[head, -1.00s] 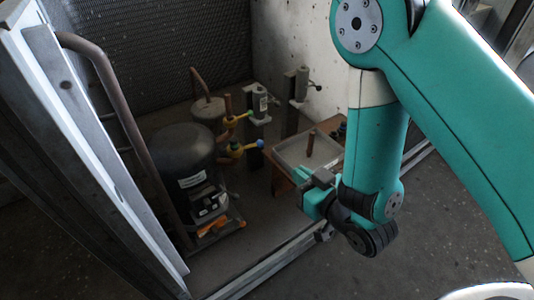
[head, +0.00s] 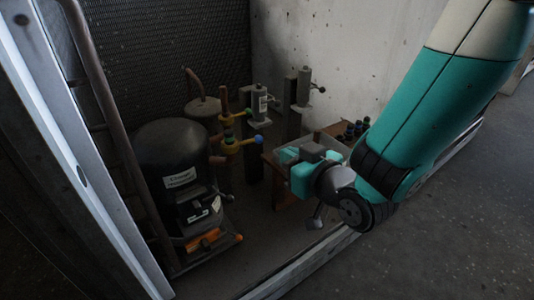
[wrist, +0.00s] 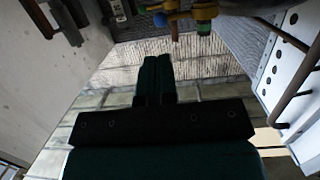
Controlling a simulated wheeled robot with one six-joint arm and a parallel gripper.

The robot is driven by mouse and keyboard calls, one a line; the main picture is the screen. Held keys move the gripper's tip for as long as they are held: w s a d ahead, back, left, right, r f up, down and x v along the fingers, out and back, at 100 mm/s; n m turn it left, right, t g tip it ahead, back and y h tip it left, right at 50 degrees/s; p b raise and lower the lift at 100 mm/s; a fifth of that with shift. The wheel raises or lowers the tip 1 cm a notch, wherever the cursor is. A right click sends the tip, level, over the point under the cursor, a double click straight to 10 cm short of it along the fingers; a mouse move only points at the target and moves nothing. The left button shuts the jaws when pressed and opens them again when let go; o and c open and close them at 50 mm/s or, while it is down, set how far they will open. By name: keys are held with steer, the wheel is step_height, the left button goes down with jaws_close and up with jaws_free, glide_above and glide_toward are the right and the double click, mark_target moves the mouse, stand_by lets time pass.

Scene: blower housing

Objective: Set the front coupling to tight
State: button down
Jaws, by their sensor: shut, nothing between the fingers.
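Two yellow pipe fittings sit on copper pipe beside the black tank in the head view. The lower fitting (head: 236,149) has a blue end (head: 258,139) to its right; the upper fitting (head: 232,119) has green and blue parts. I cannot tell which is the front coupling, or whether either is tight. My gripper (head: 287,154) is right of the lower fitting and apart from it in the picture. In the wrist view, its fingers (wrist: 155,65) are shut and empty, pointing toward a yellow fitting (wrist: 203,14) with a green band at the top edge.
The black tank (head: 170,150) stands left, with a handrail (head: 112,115) in front. Two grey cylinders (head: 260,103) (head: 303,87) stand on posts behind. A tray (head: 333,143) and several dark bottles (head: 352,130) are behind my gripper. A metal sill (head: 300,268) crosses the front.

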mark_target(261, 141)
steer(key=p+x, duration=0.5)
steer(key=x, duration=0.2)
steer(key=shift+w+a, duration=0.4)
steer(key=shift+w, duration=0.2)
